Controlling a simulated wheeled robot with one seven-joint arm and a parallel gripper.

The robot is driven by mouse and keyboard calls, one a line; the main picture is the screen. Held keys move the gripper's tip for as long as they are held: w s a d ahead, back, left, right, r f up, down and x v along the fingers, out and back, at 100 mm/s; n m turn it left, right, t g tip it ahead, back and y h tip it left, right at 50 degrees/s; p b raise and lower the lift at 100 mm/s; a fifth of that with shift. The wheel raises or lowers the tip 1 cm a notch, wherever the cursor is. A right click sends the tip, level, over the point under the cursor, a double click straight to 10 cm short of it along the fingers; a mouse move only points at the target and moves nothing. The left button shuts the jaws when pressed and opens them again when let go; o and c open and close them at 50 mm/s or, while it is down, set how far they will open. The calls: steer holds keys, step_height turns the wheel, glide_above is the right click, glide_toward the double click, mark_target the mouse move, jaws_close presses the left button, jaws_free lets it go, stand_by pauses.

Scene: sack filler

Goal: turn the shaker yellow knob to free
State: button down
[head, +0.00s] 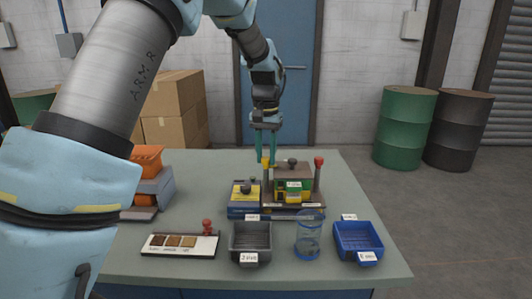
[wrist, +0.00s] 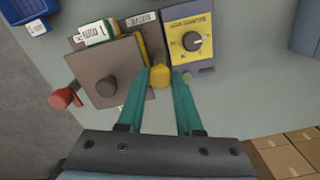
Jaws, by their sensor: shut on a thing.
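The yellow knob (head: 266,162) tops a post on the left side of the brown machine (head: 293,197). It also shows in the wrist view (wrist: 160,77), between my fingertips. My gripper (head: 265,154) points down from above with its teal fingers shut on the yellow knob. The fingers hide parts of the knob's sides, and I cannot read its setting. A red knob (head: 319,161) stands on a matching post at the machine's right. It shows at the left in the wrist view (wrist: 62,97).
A blue box (head: 243,210) with a yellow dial panel stands close left of the machine. In front are a sample board (head: 156,251), a dark bin (head: 250,228), a clear container (head: 308,242) and a blue bin (head: 343,227). Table (head: 352,187) right of the machine is clear.

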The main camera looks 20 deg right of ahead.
mark_target(266, 158)
steer(key=n+p, duration=0.1)
steer(key=n, duration=0.5)
steer(key=shift+r+p, duration=0.1)
steer(key=shift+p, duration=0.2)
steer(key=n+p, duration=0.1)
steer(key=n, duration=0.5)
steer(key=shift+n+p, duration=0.35)
steer(key=shift+n, duration=0.05)
steer(key=c, duration=0.6)
jaws_free()
step_height(266, 158, up, 11)
steer(key=b, duration=0.2)
steer(key=shift+b, duration=0.3)
steer(key=shift+f, duration=0.2)
